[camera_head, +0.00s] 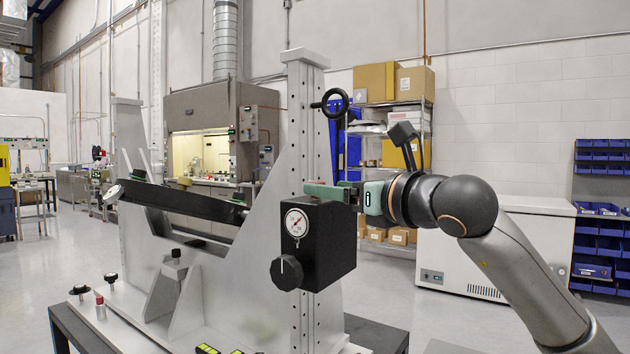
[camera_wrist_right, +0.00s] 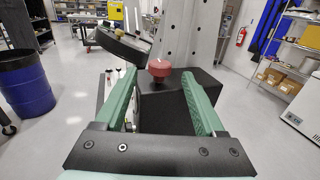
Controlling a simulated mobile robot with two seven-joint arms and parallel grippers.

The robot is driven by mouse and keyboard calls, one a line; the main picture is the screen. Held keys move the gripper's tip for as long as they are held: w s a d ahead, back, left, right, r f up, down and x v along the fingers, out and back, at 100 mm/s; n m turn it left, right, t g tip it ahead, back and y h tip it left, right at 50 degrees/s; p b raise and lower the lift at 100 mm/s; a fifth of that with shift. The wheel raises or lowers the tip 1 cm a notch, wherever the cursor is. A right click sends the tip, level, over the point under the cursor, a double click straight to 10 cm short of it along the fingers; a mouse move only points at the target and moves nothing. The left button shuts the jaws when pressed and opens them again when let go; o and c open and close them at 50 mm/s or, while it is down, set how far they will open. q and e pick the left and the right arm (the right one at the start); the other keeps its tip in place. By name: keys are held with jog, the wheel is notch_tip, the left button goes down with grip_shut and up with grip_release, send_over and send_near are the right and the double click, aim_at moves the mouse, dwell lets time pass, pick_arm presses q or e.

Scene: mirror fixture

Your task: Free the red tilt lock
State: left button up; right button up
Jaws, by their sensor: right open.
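The red tilt lock (camera_wrist_right: 159,69) shows in the wrist view as a red knob at the top of a black box (camera_wrist_right: 165,105). It lies between and just beyond my right gripper's green fingertips (camera_wrist_right: 157,76), with a gap on both sides. In the head view my right gripper (camera_head: 318,188) reaches in from the right, open, its fingers level along the top of the black box (camera_head: 332,245). The red knob is hidden there. The box carries a dial gauge (camera_head: 296,223) and a black knob (camera_head: 286,272). My left gripper is not in view.
A grey upright (camera_head: 306,110) with a black handwheel (camera_head: 335,103) stands close by the right gripper. A long dark tilted mirror body (camera_head: 180,203) lies left of it. A small red-topped part (camera_head: 99,299) sits on the fixture's base. Open floor lies to the right.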

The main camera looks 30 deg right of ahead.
aim_at(315, 182)
jog(key=w, duration=0.5)
jog(key=shift+a+p, duration=0.15)
jog(key=shift+p, duration=0.2)
grip_shut()
